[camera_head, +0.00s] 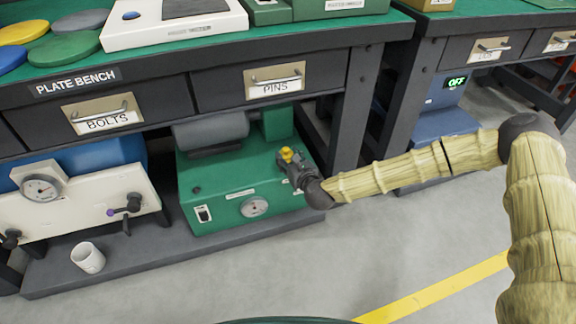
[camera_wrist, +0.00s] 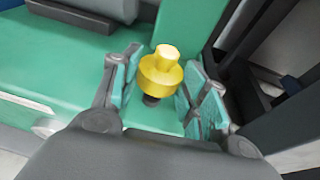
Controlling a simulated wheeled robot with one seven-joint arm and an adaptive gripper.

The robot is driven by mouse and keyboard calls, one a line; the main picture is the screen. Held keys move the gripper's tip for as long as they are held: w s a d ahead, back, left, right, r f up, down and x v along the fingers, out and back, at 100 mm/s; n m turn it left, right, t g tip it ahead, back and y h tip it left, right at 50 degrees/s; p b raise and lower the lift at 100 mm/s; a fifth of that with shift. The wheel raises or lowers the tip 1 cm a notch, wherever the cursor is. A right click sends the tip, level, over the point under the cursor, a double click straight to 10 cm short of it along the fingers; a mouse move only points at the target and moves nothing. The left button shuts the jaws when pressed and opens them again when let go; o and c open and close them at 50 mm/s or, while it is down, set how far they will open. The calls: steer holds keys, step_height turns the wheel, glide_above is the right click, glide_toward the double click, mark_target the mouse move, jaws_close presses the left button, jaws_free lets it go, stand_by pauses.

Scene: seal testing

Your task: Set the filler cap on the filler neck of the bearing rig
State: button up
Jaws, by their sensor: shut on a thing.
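The yellow filler cap (camera_head: 287,154) is between the fingers of my gripper (camera_head: 291,163), over the right part of the green bearing rig (camera_head: 222,176). In the wrist view the cap (camera_wrist: 161,75) has a wide collar and a narrower knob. My gripper (camera_wrist: 158,82) is shut on it, with a teal-padded finger on either side. A short dark stub, seemingly the filler neck (camera_wrist: 151,100), shows just below the cap. I cannot tell whether the cap touches the neck or hangs just above it.
The rig stands on a dark low shelf (camera_head: 110,267) under the plate bench (camera_head: 210,60), whose drawers and leg are close above and to the right. A white gauge panel (camera_head: 75,205) and a white cup (camera_head: 88,258) are at left. The floor in front is clear.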

steer(key=shift+w, duration=0.25)
steer(key=f+b, duration=0.2)
steer(key=f, duration=0.1)
steer(key=shift+w+a, duration=0.1)
steer(key=shift+w, duration=0.25)
steer(key=shift+f, duration=0.25)
steer(key=shift+f+b, duration=0.65)
steer(key=shift+b, duration=0.1)
